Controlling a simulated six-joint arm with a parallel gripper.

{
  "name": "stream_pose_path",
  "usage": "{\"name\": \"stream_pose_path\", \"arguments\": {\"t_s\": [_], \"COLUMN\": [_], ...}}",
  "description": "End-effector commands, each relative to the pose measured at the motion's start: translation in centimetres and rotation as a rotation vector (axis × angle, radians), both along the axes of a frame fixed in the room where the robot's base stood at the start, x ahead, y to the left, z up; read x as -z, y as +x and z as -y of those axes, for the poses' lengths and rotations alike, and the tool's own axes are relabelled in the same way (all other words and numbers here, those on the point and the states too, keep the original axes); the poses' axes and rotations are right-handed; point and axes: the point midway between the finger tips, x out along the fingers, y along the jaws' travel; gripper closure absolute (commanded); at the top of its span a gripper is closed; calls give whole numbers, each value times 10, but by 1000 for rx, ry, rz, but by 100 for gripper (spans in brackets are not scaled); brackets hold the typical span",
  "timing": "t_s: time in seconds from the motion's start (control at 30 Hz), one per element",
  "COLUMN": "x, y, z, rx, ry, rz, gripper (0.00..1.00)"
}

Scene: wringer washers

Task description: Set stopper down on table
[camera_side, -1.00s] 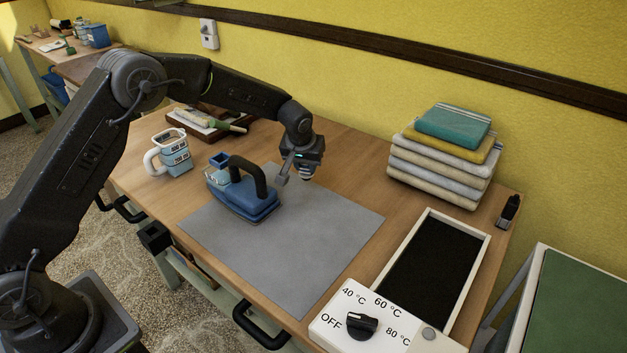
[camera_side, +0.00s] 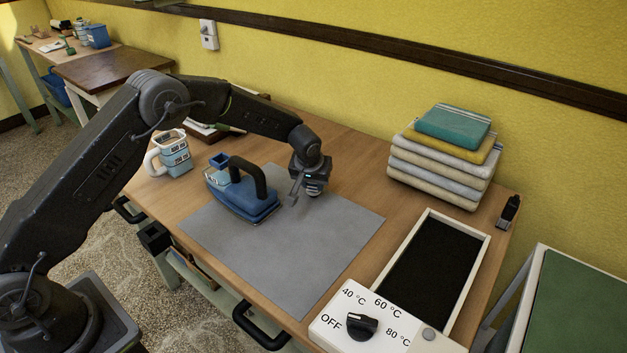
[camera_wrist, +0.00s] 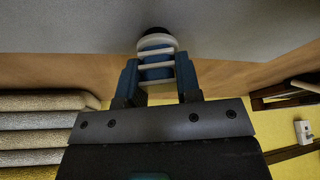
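The stopper (camera_wrist: 156,58) is a small blue piece with white bands and a dark far end. In the wrist view it sits between the two blue fingers of my gripper (camera_wrist: 157,80), which are closed against its sides. In the side view my gripper (camera_side: 309,192) points down low at the back edge of the grey mat, right of the iron, and the stopper is mostly hidden there. I cannot tell whether the stopper touches the surface. The wooden table (camera_side: 350,165) has bare room behind and to the right of the mat.
A blue iron (camera_side: 245,200) with a dark handle stands on the grey mat (camera_side: 290,265), close left of my gripper. A striped jug (camera_side: 174,158) stands further left. Folded towels (camera_side: 440,170), a black-bottomed tray (camera_side: 478,270) and a temperature dial (camera_side: 362,326) lie to the right.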

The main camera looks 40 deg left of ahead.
Motion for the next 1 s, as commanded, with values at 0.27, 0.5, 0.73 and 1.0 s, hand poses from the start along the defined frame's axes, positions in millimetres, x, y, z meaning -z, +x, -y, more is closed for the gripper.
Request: {"name": "stream_pose_path", "arguments": {"t_s": [0.27, 0.5, 0.73, 1.0], "x": [0, -4, -37, -88], "y": [0, 0, -12, -32], "z": [0, 0, 6, 14], "rx": [0, 0, 2, 1], "ry": [0, 0, 0, -1], "rz": [0, 1, 3, 3], "gripper": [47, 47, 47, 47]}}
